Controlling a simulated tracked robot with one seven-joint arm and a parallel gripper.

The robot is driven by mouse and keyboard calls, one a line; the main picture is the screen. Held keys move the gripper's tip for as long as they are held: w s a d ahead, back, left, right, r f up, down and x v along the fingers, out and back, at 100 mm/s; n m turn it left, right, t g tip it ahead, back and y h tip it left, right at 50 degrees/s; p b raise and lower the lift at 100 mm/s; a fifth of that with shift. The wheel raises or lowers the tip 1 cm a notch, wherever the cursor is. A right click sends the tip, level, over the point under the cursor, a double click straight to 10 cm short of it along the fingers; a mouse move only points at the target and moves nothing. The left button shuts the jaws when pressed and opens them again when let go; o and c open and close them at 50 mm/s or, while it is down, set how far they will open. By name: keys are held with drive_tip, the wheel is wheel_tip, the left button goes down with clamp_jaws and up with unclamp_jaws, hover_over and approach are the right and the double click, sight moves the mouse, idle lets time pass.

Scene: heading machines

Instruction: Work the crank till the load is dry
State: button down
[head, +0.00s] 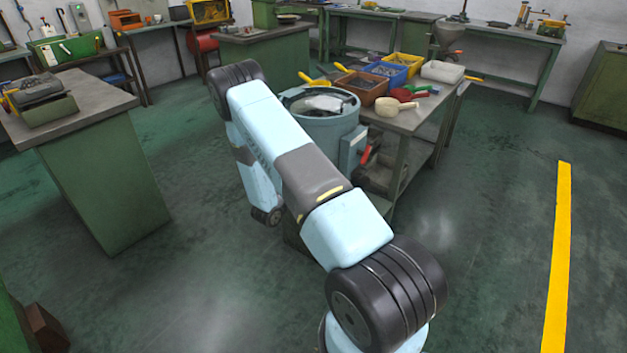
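A round blue-grey tub (323,133) stands in the middle of the view, beside the side table. Its top is open, and a pale piece and dark contents show inside, too small to tell wet from dry. A lever with a red grip (366,155) is on the tub's right side, by a grey box; I cannot tell whether it is the crank. My arm crosses in front of the tub and bends down on its left. My gripper is not visible; the arm hides that area and the tub's lower front.
The side table (424,113) holds an orange-brown bin (362,88), a blue bin, a yellow bin, scoops and a white container. A green bench (107,178) stands at left. Floor is clear at right, around a yellow line (559,260).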

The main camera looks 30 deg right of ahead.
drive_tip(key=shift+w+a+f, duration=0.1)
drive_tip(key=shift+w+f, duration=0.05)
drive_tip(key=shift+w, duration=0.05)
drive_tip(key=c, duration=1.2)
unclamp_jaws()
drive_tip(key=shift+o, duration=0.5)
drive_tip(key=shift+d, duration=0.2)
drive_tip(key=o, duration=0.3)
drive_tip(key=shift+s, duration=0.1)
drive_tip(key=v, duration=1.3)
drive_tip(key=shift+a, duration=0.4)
